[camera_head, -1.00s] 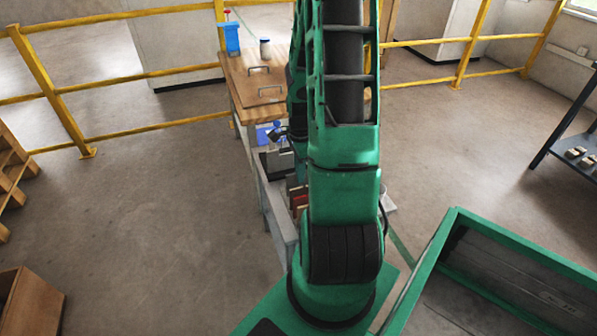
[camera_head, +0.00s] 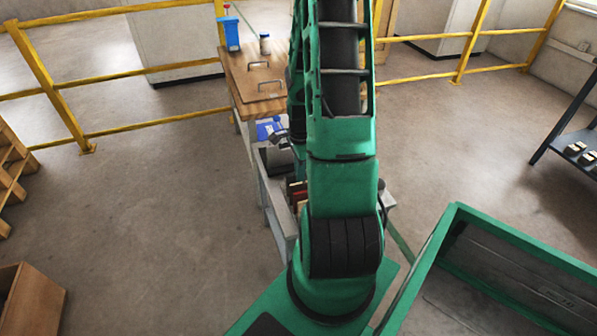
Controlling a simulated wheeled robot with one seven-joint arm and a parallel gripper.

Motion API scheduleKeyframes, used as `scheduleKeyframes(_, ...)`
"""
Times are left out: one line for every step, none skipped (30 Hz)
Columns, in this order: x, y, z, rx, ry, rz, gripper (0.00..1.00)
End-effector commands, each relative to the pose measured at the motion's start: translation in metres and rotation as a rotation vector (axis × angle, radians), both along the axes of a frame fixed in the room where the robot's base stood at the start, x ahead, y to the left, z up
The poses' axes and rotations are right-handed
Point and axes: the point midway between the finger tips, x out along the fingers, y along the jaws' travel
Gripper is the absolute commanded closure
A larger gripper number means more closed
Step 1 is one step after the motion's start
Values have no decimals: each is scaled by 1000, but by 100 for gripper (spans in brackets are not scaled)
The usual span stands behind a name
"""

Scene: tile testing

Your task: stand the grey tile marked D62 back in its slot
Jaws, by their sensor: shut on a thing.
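My gripper (camera_head: 281,138) shows as a small dark shape just left of my green arm, over the low grey bench; the arm hides part of it. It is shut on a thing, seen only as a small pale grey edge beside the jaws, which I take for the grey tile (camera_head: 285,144). The D62 mark cannot be read at this size. Reddish-brown upright pieces (camera_head: 298,192) stand on the low bench beside my arm, mostly hidden. I cannot make out the slot.
A blue item (camera_head: 266,130) and a dark box (camera_head: 275,160) are near my gripper. Yellow rails (camera_head: 165,68) cross the back.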

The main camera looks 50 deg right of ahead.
Motion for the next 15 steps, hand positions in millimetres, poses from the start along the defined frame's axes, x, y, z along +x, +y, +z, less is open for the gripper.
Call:
scheduleKeyframes(0, 0, -1, 0, 0, 0, 100)
scheduleKeyframes(0, 0, -1, 0, 0, 0, 100)
scheduleKeyframes(0, 0, -1, 0, 0, 0, 100)
scheduleKeyframes(0, 0, -1, -1, -1, 0, 100)
scheduleKeyframes(0, 0, -1, -1, -1, 0, 100)
scheduleKeyframes(0, 0, -1, -1, -1, 0, 100)
scheduleKeyframes(0, 0, -1, -1, -1, 0, 100)
scheduleKeyframes(0, 0, -1, -1, -1, 0, 100)
scheduleKeyframes(0, 0, -1, -1, -1, 0, 100)
scheduleKeyframes(0, 0, -1, -1, -1, 0, 100)
scheduleKeyframes(0, 0, -1, -1, -1, 0, 100)
scheduleKeyframes(0, 0, -1, -1, -1, 0, 100)
scheduleKeyframes(0, 0, -1, -1, -1, 0, 100)
scheduleKeyframes(0, 0, -1, -1, -1, 0, 91)
scheduleKeyframes(0, 0, -1, -1, -1, 0, 81)
